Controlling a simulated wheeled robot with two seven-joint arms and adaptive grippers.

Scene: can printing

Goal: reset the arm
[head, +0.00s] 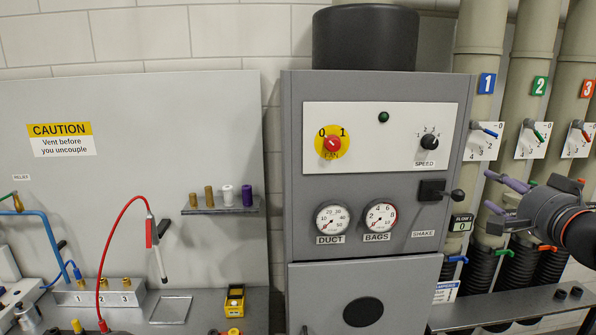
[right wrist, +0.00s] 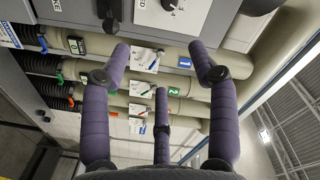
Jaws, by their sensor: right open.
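My right gripper (head: 502,194) is at the right of the head view, in front of the lower part of the beige ducts. Its purple padded fingers are spread and point left, with nothing between them. In the right wrist view the same open gripper (right wrist: 160,70) shows three separate purple fingers, with the ducts and a grey cabinet beyond them. My left gripper does not show in either view.
A grey control cabinet (head: 373,254) stands left of my right gripper. Its shake lever (head: 457,195) sticks out toward the gripper. Beige ducts (head: 478,110) with coloured levers run behind the gripper. A shelf (head: 510,308) lies below. A bench (head: 200,305) with hoses is at left.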

